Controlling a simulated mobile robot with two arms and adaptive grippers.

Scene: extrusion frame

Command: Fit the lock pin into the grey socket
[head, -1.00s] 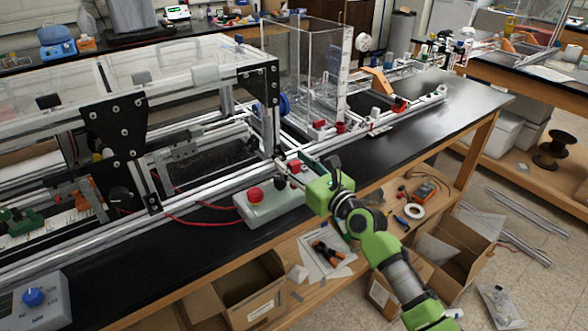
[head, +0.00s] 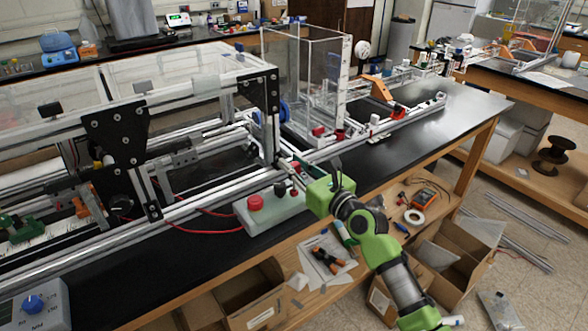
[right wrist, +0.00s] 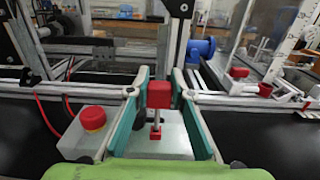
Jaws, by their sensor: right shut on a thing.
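My right gripper (head: 306,170) reaches over the front of the frame from the right. The right wrist view shows its two teal-lined fingers (right wrist: 159,88) on either side of a red-headed pin (right wrist: 159,95), which I take to be the lock pin. The gripper is shut on it. The pin is upright, with its thin metal shank pointing down above the light grey control box (right wrist: 165,142). In the head view the pin is not clear beside the fingers. I cannot pick out the grey socket with certainty. My left gripper is not in view.
The control box carries a red button (head: 255,202); a red cable runs left from it. Aluminium rails (head: 215,187) and a black corner plate (head: 118,130) stand behind and left. A clear tank (head: 308,75) stands behind.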

